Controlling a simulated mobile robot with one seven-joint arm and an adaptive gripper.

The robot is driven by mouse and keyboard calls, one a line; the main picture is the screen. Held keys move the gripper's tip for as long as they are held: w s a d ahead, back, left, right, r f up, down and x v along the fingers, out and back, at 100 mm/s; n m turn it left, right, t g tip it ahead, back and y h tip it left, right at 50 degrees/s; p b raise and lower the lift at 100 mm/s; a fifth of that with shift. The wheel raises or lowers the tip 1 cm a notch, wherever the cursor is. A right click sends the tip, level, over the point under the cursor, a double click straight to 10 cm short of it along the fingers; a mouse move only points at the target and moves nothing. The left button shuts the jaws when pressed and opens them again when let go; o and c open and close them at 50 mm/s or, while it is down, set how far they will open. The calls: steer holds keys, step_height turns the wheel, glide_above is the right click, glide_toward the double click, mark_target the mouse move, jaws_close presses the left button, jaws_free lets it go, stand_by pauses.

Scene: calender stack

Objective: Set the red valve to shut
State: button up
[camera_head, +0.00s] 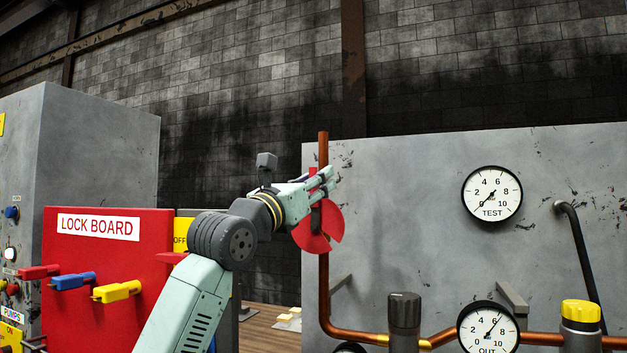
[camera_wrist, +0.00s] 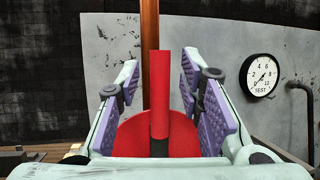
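The red valve has a bar-shaped handle (camera_wrist: 161,95) and a round red plate with a notch (camera_head: 317,232), on a vertical copper pipe (camera_head: 323,284). In the wrist view the handle stands upright, in line with the pipe (camera_wrist: 150,25) behind it, and the red plate (camera_wrist: 130,137) is lower down. My gripper (camera_head: 326,182) is at the valve and hides part of the handle in the head view. In the wrist view my gripper (camera_wrist: 160,90) is open, its purple-padded fingers on either side of the handle with a visible gap on each side.
A red lock board (camera_head: 105,255) with coloured handles stands left, before a grey cabinet (camera_head: 95,150). The TEST gauge (camera_head: 491,194) is on the grey panel (camera_head: 410,200). An OUT gauge (camera_head: 488,328), a dark knob (camera_head: 404,315) and a yellow-capped knob (camera_head: 581,313) sit low right.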

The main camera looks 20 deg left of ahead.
steer(key=shift+c, duration=0.5)
jaws_close()
